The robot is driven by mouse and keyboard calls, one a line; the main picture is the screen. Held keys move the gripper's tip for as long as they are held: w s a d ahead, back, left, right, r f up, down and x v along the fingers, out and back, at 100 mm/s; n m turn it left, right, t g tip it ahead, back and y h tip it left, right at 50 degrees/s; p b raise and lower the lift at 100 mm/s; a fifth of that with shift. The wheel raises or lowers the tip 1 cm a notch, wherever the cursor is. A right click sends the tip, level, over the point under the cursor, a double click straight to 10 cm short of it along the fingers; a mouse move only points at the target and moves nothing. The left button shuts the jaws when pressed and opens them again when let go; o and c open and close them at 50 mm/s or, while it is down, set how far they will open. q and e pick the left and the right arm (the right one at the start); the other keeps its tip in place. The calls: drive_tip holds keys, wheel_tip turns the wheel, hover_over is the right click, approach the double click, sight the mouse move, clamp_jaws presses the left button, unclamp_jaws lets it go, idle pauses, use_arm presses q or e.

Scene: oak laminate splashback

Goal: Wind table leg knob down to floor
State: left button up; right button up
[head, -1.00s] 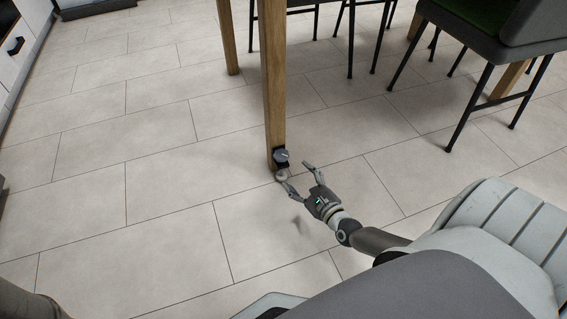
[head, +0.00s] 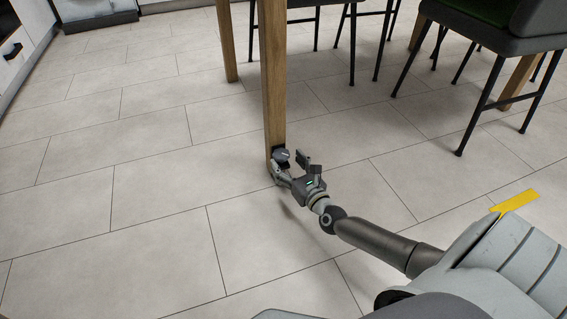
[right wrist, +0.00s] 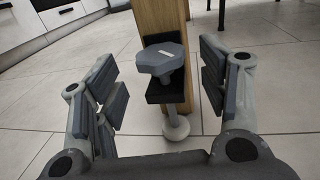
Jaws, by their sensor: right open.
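The wooden table leg (head: 272,80) stands in the middle of the head view, with a black bracket low on its side. A grey knob (head: 281,155) sits on top of the bracket; in the right wrist view the knob (right wrist: 160,58) is faceted, with a threaded stem and a round pale foot (right wrist: 176,127) below the bracket (right wrist: 166,90). Whether the foot touches the floor is unclear. My right gripper (head: 291,163) is open beside the leg. In the right wrist view its fingers (right wrist: 160,88) stand apart, with the knob between and beyond them. My left gripper is not in view.
Grey chairs with black legs (head: 488,95) stand at the right under and beside the table. Another table leg (head: 228,45) is behind. White cabinets (head: 22,45) line the upper left. Tiled floor (head: 150,220) is clear on the left. A yellow strip (head: 514,201) lies at the right.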

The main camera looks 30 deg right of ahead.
sight(284, 161)
drive_tip(key=shift+w+d+b, duration=0.1)
drive_tip(key=shift+w+b, duration=0.3)
drive_tip(key=shift+w, duration=1.15)
drive_tip(key=c, duration=1)
drive_tip(key=shift+r+h+p, duration=0.15)
drive_tip(key=shift+h+p, duration=0.15)
drive_tip(key=shift+p, duration=0.2)
drive_tip(key=shift+r+m+h+p, duration=0.1)
drive_tip(key=shift+m+h+p, duration=0.7)
drive_tip(key=shift+p, duration=0.1)
drive_tip(key=shift+m+g+h+p, duration=0.55)
drive_tip(key=shift+m+h, duration=0.25)
drive_tip(key=shift+h, duration=0.4)
drive_tip(key=shift+f, duration=0.2)
